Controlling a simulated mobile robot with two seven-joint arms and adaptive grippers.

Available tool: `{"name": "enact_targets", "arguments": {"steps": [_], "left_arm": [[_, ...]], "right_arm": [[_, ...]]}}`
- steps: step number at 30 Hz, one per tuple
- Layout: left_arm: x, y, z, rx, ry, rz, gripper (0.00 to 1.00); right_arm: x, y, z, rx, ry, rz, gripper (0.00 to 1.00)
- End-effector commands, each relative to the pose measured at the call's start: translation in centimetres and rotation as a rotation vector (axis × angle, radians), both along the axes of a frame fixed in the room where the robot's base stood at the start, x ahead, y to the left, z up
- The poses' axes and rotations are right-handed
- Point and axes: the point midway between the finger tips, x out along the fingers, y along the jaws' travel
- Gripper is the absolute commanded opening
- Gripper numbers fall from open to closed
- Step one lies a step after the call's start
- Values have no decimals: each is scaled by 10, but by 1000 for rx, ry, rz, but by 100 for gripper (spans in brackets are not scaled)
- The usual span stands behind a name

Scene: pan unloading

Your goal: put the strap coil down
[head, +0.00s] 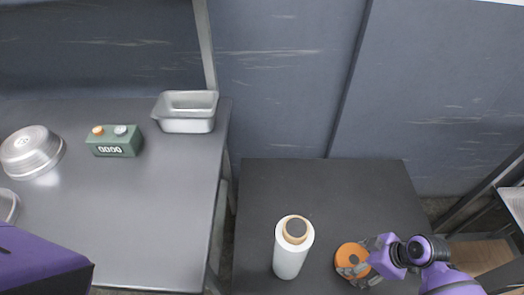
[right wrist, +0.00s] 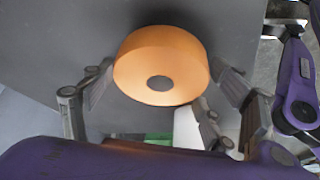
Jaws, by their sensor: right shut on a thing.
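The strap coil is an orange ring (head: 348,257) with a dark centre hole, at the lower right of the head view. My right gripper (head: 360,264) is shut on it, with its grey fingers around the coil's sides. In the right wrist view the orange coil (right wrist: 150,53) sits between the fingers of the right gripper (right wrist: 163,82), in front of the dark table top (right wrist: 235,25). I cannot tell whether the coil touches the table or hangs just above it. My left gripper is not in view.
A white roll (head: 290,262) stands upright left of the coil on the dark table (head: 310,180), whose back part is clear. On the grey bench at left are a metal pan (head: 186,124), a green counter box (head: 116,149) and a metal bowl (head: 30,157).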

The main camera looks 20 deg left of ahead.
Motion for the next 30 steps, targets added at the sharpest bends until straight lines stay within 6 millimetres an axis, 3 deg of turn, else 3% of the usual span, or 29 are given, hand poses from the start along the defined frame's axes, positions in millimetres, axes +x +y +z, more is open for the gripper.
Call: {"name": "enact_targets", "arguments": {"steps": [4, 15, 16, 19, 20, 30], "left_arm": [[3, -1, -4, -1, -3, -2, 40], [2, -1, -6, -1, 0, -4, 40], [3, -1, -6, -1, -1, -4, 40], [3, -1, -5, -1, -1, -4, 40], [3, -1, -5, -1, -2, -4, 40], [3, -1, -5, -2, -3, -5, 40]], "right_arm": [[0, 0, -22, 1, 3, -1, 45], [0, 0, -27, -1, 1, -1, 45], [-1, 0, -27, -1, 2, -1, 82], [-1, 0, -26, -1, 2, -1, 95], [-1, 0, -26, -1, 2, -1, 98], [-1, 0, -26, -1, 2, -1, 98]]}}
